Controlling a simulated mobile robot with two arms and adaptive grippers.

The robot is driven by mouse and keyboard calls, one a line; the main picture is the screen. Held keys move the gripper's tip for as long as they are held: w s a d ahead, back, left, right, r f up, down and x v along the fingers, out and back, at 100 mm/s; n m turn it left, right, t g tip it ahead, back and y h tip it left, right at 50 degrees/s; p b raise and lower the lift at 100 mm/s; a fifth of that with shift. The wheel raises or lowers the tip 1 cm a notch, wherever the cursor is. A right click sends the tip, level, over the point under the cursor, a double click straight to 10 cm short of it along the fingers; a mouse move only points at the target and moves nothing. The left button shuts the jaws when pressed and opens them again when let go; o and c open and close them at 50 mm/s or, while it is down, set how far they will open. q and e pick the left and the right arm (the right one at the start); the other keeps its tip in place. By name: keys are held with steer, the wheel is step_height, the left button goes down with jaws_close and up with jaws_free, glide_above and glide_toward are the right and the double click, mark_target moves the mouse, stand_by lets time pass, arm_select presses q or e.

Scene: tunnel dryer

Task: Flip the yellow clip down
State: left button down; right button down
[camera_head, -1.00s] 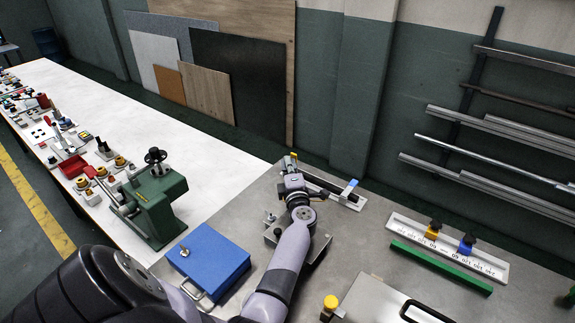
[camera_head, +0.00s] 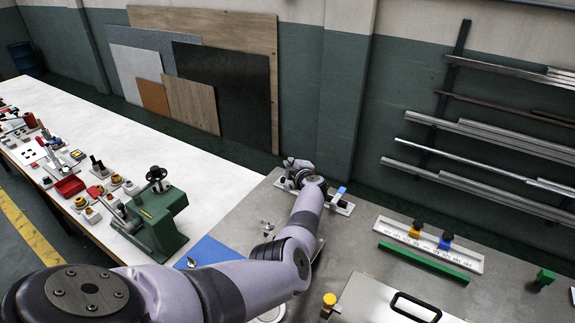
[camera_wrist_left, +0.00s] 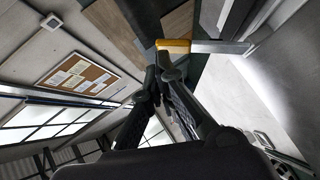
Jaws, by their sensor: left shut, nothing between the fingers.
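The yellow clip (camera_wrist_left: 174,46) shows in the left wrist view as a yellow end on a grey bar, just beyond my fingertips. Whether a finger touches it I cannot tell. In the head view the clip is hidden by my left gripper (camera_head: 292,172), which is over the far left end of a white-based rail (camera_head: 343,208) at the back of the grey table. In the left wrist view, the left gripper (camera_wrist_left: 163,72) is shut and empty. A blue clip (camera_head: 341,191) is at the rail's right end. My right gripper is out of view.
A scale strip (camera_head: 467,262) with a yellow and a blue slider and a green bar (camera_head: 425,262) lie to the right. A green press (camera_head: 155,218) stands on the white table at left.

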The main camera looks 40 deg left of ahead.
arm_select(q)
steer(key=shift+w+a+f+b, duration=0.1)
steer(key=shift+w+f+b, duration=0.15)
steer(key=shift+w+b, duration=0.2)
steer(key=shift+w+a+f+b, duration=0.1)
steer(key=shift+w+f+b, duration=0.15)
steer(key=shift+w+b, duration=0.2)
steer(key=shift+w, duration=0.4)
steer(key=shift+r, duration=0.3)
steer(key=shift+r+p, duration=0.45)
steer(key=shift+p, duration=0.15)
steer(key=shift+r, duration=0.15)
